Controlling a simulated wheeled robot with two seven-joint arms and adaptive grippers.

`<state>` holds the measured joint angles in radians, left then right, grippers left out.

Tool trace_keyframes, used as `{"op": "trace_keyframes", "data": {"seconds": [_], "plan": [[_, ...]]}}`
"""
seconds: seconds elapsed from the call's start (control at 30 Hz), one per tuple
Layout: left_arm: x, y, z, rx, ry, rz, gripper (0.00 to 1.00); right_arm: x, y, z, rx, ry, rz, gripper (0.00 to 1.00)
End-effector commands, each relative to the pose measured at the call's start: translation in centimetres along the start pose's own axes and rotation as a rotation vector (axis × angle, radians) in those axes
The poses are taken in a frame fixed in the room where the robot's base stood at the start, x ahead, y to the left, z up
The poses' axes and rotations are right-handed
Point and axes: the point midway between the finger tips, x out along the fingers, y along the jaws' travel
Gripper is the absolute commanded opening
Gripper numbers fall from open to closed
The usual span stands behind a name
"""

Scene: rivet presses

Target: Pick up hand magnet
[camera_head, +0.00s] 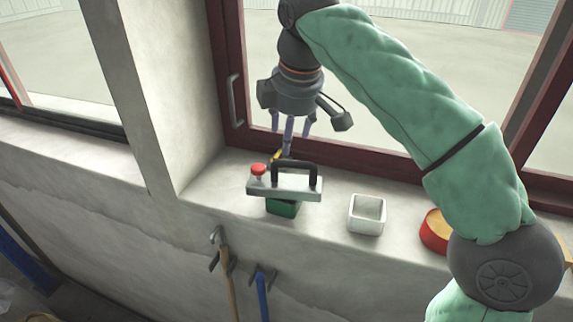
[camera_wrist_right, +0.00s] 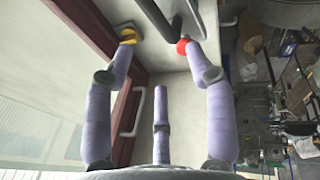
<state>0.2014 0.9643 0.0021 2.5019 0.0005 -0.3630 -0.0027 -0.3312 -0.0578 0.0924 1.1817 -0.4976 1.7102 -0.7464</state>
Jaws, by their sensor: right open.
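The hand magnet (camera_head: 284,187) is a light grey metal bar with a black arched handle and a red knob at its left end. In the head view it rests on a green block on the window sill. My right gripper (camera_head: 289,140) hangs just behind and above it, fingers spread and empty. In the right wrist view the red knob of the hand magnet (camera_wrist_right: 183,46) shows close to one fingertip, and its black handle runs off the top edge. The right gripper (camera_wrist_right: 165,62) has its fingers apart there. My left gripper is not in view.
A white square container (camera_head: 367,214) and a red round tin (camera_head: 436,231) stand right of the magnet on the sill (camera_head: 330,205). A small yellow item (camera_wrist_right: 128,36) lies behind the magnet. The dark red window frame (camera_head: 231,80) is close behind. Tools (camera_head: 228,270) hang below the sill.

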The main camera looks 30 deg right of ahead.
Motion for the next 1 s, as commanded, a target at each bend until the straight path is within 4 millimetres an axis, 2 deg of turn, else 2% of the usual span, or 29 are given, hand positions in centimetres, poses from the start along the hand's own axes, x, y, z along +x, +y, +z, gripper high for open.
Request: {"op": "trace_keyframes", "data": {"seconds": [0.13, 0.4, 0.67, 1.0], "plan": [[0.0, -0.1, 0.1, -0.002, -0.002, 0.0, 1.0, 0.2, 0.0, 0.2, 0.0, 0.001, 0.001, 0.55], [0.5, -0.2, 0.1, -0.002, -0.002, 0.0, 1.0, 4.1, 0.0, 0.2, 0.001, 0.0, 0.001, 0.55], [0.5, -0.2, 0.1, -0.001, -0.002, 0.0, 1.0, 5.7, 0.1, 0.2, 0.001, 0.002, 0.002, 0.55], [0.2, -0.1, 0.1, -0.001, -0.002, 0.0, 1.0, 10.0, 0.2, 0.1, 0.0, 0.001, 0.002, 0.55]]}}
